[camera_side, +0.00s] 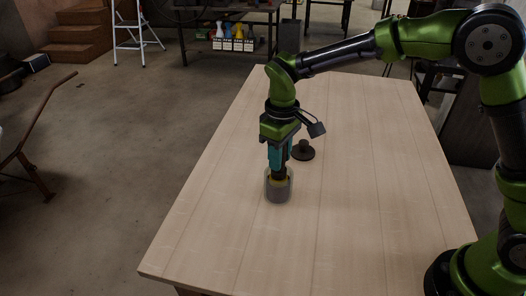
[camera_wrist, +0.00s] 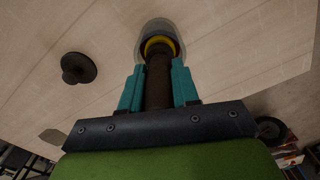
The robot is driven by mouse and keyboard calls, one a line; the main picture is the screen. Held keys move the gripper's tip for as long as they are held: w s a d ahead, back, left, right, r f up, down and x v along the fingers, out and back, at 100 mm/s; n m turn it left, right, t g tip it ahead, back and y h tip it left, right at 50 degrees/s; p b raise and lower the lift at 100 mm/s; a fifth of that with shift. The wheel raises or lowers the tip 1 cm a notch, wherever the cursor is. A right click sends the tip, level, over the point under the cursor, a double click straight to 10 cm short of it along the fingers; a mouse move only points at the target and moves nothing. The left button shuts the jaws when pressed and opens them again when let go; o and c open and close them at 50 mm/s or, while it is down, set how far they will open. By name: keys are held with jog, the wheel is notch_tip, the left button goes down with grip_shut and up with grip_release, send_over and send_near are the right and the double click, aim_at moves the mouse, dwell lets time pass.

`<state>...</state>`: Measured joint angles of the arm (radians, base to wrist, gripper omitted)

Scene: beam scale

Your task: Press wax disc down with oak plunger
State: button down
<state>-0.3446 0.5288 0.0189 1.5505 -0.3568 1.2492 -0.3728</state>
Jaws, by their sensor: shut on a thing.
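My gripper (camera_side: 279,160) points down over the table, its teal fingers shut on a dark brown rod, the plunger (camera_wrist: 158,85). The plunger's lower end reaches into a grey, see-through cup (camera_side: 278,192) standing upright on the table. The cup also shows at the top of the wrist view (camera_wrist: 143,37). A yellow band, likely the wax disc (camera_wrist: 160,41), shows inside the cup around the plunger's end. I cannot tell how deep the disc sits or whether the plunger presses on it.
A black knobbed piece with a round base (camera_side: 303,152) stands on the table behind and right of the cup; it also shows in the wrist view (camera_wrist: 78,68). The rest of the pale wooden table (camera_side: 225,235) is largely clear.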

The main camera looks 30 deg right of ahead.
jog(key=shift+f, duration=0.7)
dwell(0.8)
jog(key=shift+r, duration=4.65)
jog(key=shift+f, duration=0.15)
